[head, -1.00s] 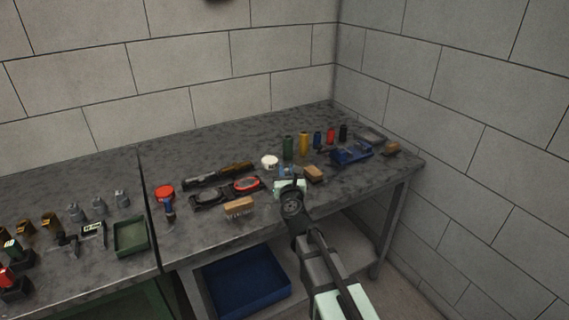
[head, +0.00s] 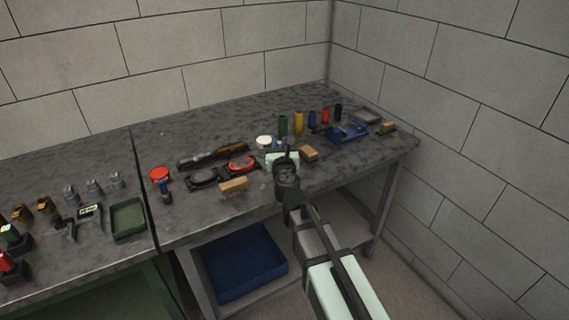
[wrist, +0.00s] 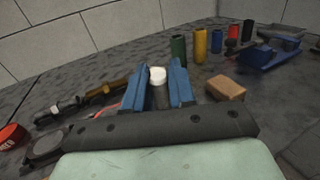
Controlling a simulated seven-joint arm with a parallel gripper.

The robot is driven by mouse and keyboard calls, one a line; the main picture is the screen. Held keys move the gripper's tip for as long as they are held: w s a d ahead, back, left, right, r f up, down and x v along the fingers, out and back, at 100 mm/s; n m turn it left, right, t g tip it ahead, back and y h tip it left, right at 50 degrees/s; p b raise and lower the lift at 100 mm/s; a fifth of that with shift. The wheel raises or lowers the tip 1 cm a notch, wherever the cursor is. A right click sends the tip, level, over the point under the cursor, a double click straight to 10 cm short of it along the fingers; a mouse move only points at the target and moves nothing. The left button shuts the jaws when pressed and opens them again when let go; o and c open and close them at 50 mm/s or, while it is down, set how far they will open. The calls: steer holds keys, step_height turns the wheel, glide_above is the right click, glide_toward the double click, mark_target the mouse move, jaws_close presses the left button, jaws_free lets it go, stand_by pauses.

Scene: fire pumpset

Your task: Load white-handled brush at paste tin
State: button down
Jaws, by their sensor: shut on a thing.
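My gripper (head: 279,147) is over the bench, just in front of the white round tin (head: 264,141), which I take for the paste tin. A white round top (wrist: 157,74) shows between the fingertips in the wrist view, probably the tin. I cannot tell whether the brush touches the tin.
Wooden blocks or brushes (head: 309,152) (head: 234,184) lie either side of my gripper.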

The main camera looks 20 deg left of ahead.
steer(key=s+a+r+x, duration=0.1)
steer(key=a+x, duration=0.1)
steer(key=x, duration=0.8)
steer(key=a+r+x, duration=0.1)
steer(key=r+x, duration=0.1)
steer(key=x, duration=0.8)
steer(key=shift+a+f, duration=0.2)
steer(key=shift+f, duration=1.35)
steer(key=shift+a+f, duration=0.15)
steer(key=shift+f, duration=1.45)
steer(key=shift+f, duration=0.55)
steer(key=shift+r, duration=0.1)
step_height(320, 180, up, 7)
steer(key=shift+f, duration=3.5)
